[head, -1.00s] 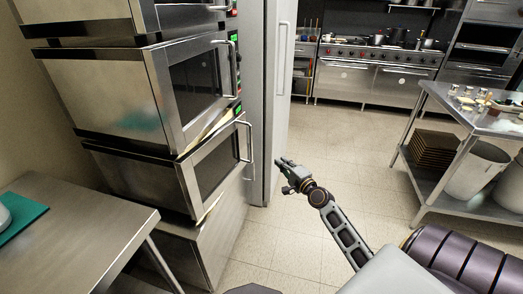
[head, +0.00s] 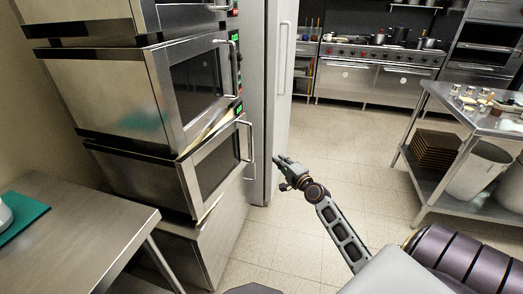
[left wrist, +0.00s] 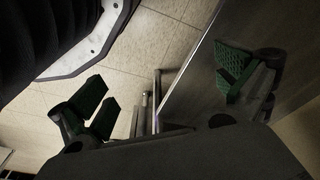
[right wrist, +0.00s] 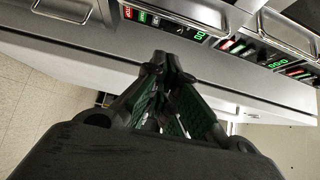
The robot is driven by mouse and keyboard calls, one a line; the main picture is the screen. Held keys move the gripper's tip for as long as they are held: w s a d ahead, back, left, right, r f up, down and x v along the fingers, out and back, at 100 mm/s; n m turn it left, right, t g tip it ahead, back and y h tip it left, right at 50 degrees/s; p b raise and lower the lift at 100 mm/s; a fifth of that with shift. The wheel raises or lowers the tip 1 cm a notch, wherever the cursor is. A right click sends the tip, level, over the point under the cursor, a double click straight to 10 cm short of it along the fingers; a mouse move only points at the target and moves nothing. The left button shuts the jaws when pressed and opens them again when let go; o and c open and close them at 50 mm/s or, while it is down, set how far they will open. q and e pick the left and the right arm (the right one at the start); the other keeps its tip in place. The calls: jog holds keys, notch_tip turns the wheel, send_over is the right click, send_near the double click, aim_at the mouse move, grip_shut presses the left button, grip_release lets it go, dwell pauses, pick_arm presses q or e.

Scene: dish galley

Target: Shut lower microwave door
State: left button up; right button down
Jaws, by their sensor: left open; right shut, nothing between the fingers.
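The lower microwave (head: 130,178) is a steel box low in the stack at left in the head view. Its door (head: 216,168) has a dark window and an upright bar handle (head: 249,142). The door lies close to the body; I cannot tell whether a small gap is left. My right gripper (head: 279,161) is to the right of the handle, apart from it. In the right wrist view its fingers (right wrist: 172,66) are shut and empty, in front of microwave fronts with lit displays (right wrist: 199,35). My left gripper (left wrist: 165,88) is open and empty beside a steel surface, outside the head view.
Another microwave (head: 205,82) sits directly above. A tall pale cabinet (head: 283,90) stands just beyond the stack. A steel table (head: 85,232) is at front left, a steel worktable (head: 437,92) at right. Tiled floor (head: 350,140) is open between them.

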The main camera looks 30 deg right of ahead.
pick_arm(q)
jog(key=shift+w, duration=0.4)
pick_arm(e)
jog(key=w+a, duration=0.2)
jog(key=w, duration=0.8)
jog(key=shift+w, duration=0.35)
pick_arm(q)
jog(key=shift+s, duration=0.1)
pick_arm(e)
jog(key=shift+w+a, duration=0.15)
jog(key=shift+w, duration=0.05)
